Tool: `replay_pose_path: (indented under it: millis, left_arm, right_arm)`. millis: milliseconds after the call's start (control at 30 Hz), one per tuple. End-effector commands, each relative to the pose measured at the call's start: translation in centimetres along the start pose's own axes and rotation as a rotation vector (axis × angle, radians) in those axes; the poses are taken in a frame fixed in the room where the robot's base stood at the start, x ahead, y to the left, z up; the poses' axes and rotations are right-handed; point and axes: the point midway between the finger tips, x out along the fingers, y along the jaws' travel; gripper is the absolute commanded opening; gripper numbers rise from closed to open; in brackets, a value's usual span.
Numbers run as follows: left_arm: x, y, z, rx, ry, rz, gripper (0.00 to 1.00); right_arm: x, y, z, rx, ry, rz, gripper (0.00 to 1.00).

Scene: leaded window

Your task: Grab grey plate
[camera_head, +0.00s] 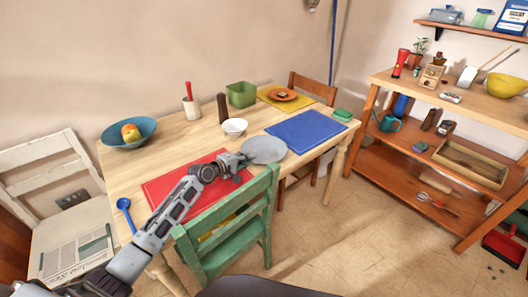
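The grey plate (266,149) is a flat round disc on the wooden table (168,152), between a red placemat (172,184) and a blue placemat (306,131). My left arm reaches in from the lower left across the red placemat. My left gripper (247,159) is at the plate's left edge, its tips at or over the rim. The fingers are too small to tell whether they are open or shut, or whether they touch the plate. The plate appears to lie flat. My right gripper is not in view.
A green chair (232,233) stands at the table's front, close to my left arm. A white bowl (234,127), a dark brown pepper mill (222,108) and a green bin (241,94) stand behind the plate. A blue bowl with fruit (112,137) is at the left.

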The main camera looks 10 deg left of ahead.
Motion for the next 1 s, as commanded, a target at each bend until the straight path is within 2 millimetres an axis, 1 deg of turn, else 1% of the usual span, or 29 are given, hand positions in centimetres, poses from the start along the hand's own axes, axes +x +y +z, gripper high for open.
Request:
replay_pose_path:
  millis: [267, 300, 367, 400, 1000]
  left_arm:
    - [-0.02, 0.01, 0.00, 0.000, 0.000, 0.000, 0.11]
    - [-0.02, 0.01, 0.00, 0.000, 0.000, 0.000, 0.10]
    - [-0.02, 0.01, 0.00, 0.000, 0.000, 0.000, 0.02]
    - [-0.02, 0.01, 0.00, 0.000, 0.000, 0.000, 0.00]
    - [-0.08, 0.25, -0.04, -0.001, 0.001, 0.002, 0.00]
  right_arm:
    - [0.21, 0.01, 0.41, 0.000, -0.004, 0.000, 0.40]
    - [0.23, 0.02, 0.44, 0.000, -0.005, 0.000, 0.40]
    - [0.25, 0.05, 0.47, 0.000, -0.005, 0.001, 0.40]
    - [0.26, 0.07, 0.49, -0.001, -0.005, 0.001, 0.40]
    - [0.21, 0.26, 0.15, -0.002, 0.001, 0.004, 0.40]
